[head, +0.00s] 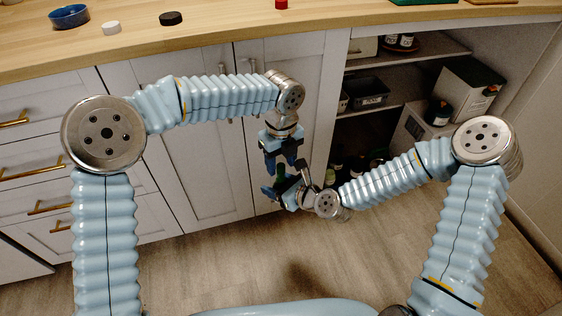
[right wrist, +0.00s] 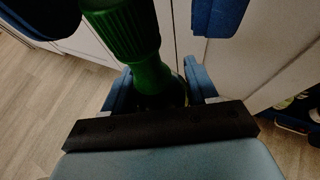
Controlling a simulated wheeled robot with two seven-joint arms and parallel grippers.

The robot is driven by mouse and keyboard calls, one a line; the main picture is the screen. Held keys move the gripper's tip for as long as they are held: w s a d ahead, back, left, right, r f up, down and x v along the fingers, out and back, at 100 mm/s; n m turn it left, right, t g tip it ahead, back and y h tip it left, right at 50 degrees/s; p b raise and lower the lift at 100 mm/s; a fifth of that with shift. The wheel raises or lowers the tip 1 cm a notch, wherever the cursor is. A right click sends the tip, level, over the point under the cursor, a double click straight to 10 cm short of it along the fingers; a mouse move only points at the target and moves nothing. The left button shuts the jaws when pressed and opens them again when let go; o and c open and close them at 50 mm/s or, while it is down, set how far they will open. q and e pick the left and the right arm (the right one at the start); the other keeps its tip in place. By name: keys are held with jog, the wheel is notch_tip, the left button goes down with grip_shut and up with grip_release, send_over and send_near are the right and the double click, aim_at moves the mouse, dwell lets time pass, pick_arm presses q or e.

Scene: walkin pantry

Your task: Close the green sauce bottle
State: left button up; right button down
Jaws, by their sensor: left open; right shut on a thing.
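The green sauce bottle (right wrist: 150,75) is upright in my right gripper (right wrist: 160,92), whose blue fingers are shut on its body. A ribbed green cap (right wrist: 118,28) sits at its top; I cannot tell whether it is fully tightened. The bottle shows only as a small dark green patch (head: 281,172) in the head view. My left gripper (head: 284,158) points down from above, open, with its fingers on either side of the cap and apart from it in the right wrist view. The lower bottle is hidden by my right gripper.
A wooden counter (head: 225,30) runs behind, with a blue bowl (head: 69,17), a white lid (head: 111,28), a black lid (head: 171,18) and a red lid (head: 281,4). White cabinet doors (head: 215,165) stand close behind the grippers. Open shelves (head: 395,88) hold boxes and jars at right.

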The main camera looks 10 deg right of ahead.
pick_arm(q)
notch_tip(320, 180, up, 12)
jog(key=shift+f, duration=0.25)
jog(key=shift+f, duration=0.1)
dwell(0.4)
